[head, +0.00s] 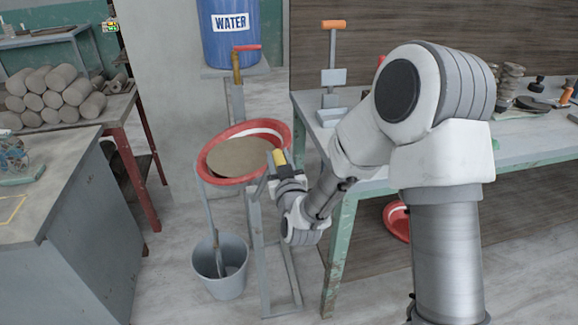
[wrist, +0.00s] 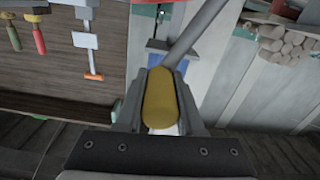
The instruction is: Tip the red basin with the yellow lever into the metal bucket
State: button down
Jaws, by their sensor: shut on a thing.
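The red basin (head: 214,178) sits on a grey metal stand in the head view, tilted, with a brownish-grey mass (head: 238,158) inside it. The yellow lever (wrist: 160,98) is between my gripper's fingers in the wrist view, and its grey rod runs up and right. My gripper (head: 279,160) is shut on the lever at the basin's right side; its fingers partly hide the lever in the head view. The metal bucket (head: 219,284) stands on the floor below the basin, at its lower left.
A blue water barrel (head: 230,35) with a red-handled tap stands behind the basin. A green-legged workbench (head: 338,235) is at right, with a grey cabinet (head: 70,230) at left. Stacked clay logs (head: 55,92) lie on a table at the back left.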

jog(key=shift+s+a+r+n+b, duration=0.2)
jog(key=shift+a+r+n+b, duration=0.1)
jog(key=shift+a+n, duration=0.25)
jog(key=shift+s+a+r+n+b, duration=0.15)
jog(key=shift+a+n+b, duration=0.25)
jog(key=shift+a, duration=0.35)
jog(key=shift+s+a+r+n+b, duration=0.25)
jog(key=shift+a+n, duration=0.2)
jog(key=shift+a, duration=0.2)
jog(key=c, duration=0.5)
grip_release()
jog(key=p+v, duration=0.4)
jog(key=v, duration=0.2)
jog(key=p+v, duration=0.5)
jog(key=v, duration=0.1)
jog(key=shift+r, duration=0.2)
